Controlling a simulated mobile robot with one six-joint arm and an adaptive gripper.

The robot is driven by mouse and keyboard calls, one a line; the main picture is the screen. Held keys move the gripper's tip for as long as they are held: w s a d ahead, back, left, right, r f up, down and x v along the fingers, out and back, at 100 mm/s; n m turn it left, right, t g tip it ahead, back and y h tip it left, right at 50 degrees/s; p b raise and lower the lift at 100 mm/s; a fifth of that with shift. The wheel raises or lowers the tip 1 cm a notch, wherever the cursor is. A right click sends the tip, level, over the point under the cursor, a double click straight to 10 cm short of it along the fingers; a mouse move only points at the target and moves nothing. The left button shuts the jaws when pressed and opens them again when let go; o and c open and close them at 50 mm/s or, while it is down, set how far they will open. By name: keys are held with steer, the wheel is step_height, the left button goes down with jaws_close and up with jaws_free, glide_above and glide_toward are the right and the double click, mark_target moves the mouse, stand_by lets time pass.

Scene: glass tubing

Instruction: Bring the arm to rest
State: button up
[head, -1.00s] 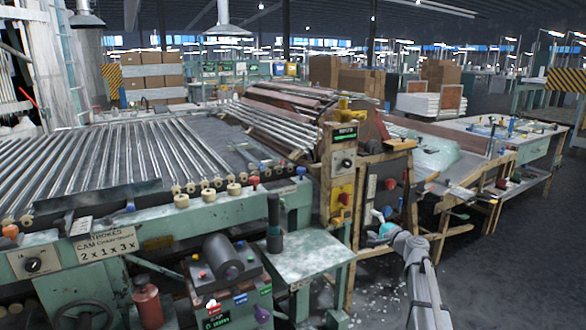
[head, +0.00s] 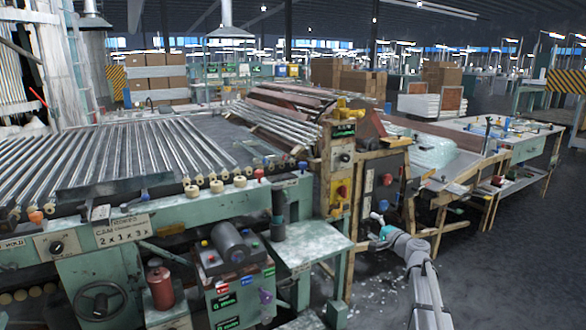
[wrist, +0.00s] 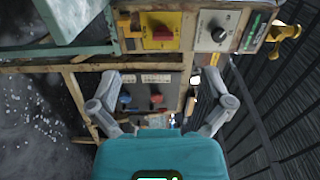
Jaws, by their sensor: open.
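My arm (head: 424,283) reaches up from the lower right of the head view. My gripper (head: 378,218) is at its far end, in front of the wooden-framed side of the machine. In the wrist view my gripper (wrist: 160,100) is open, its two grey fingers spread wide with nothing between them. Beyond the fingers is a grey control panel (wrist: 150,90) with coloured knobs. I cannot tell the exact gap between the fingers and this panel.
A small green table (head: 312,246) stands left of my arm. A control post (head: 342,160) with a yellow switch plate rises behind it. A long bench (head: 530,135) is at the right. The dark floor (head: 500,270) at the lower right is open.

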steer(key=s+a+f+n+g+h, duration=0.1)
steer(key=s+a+f+n+g, duration=0.4)
steer(key=s, duration=0.3)
steer(key=s+a+f+n+g, duration=0.3)
steer(key=s+a+f+g, duration=0.1)
steer(key=s+a+f, duration=0.4)
steer(key=s+d+f+n+g+h, duration=0.1)
steer(key=s+f+n+g+h, duration=0.2)
steer(key=s, duration=0.6)
steer(key=s+d+f+n+g+h, duration=0.1)
steer(key=s+d+f+g+h, duration=0.2)
steer(key=s, duration=0.6)
step_height(320, 180, up, 28)
steer(key=h+p, duration=0.1)
steer(key=p, duration=2.6)
steer(key=shift+s+a+f+h, duration=0.25)
steer(key=shift+s+a+h, duration=0.05)
steer(key=shift+a+h, duration=0.1)
